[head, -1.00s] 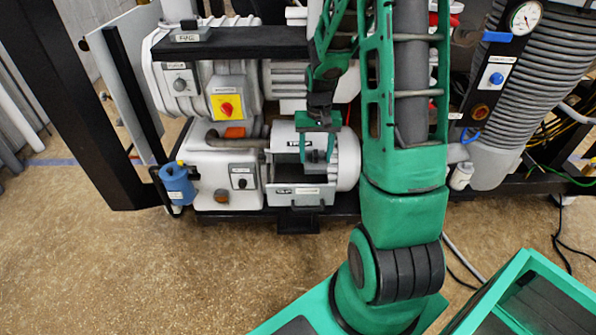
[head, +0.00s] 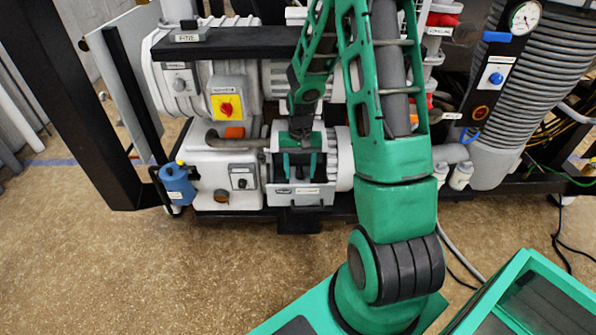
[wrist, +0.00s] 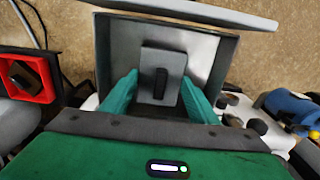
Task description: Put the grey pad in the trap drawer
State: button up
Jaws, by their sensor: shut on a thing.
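The grey pad (wrist: 150,90), a small plate with a dark raised grip, shows in the wrist view between my fingertips. In the head view the drawer front (head: 300,196) sits low on the pump, and my gripper (head: 300,162) points down within the drawer's opening. The pad is hard to make out there. I cannot tell whether it touches the drawer floor.
The white pump (head: 230,172) with a blue canister (head: 178,184) is left of the drawer. A yellow panel with a red switch (head: 227,107) is above. A red-framed box (wrist: 28,75) shows left in the wrist view. The floor in front is clear.

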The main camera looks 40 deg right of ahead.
jog(key=o, duration=1.1)
jog(key=shift+o, duration=0.2)
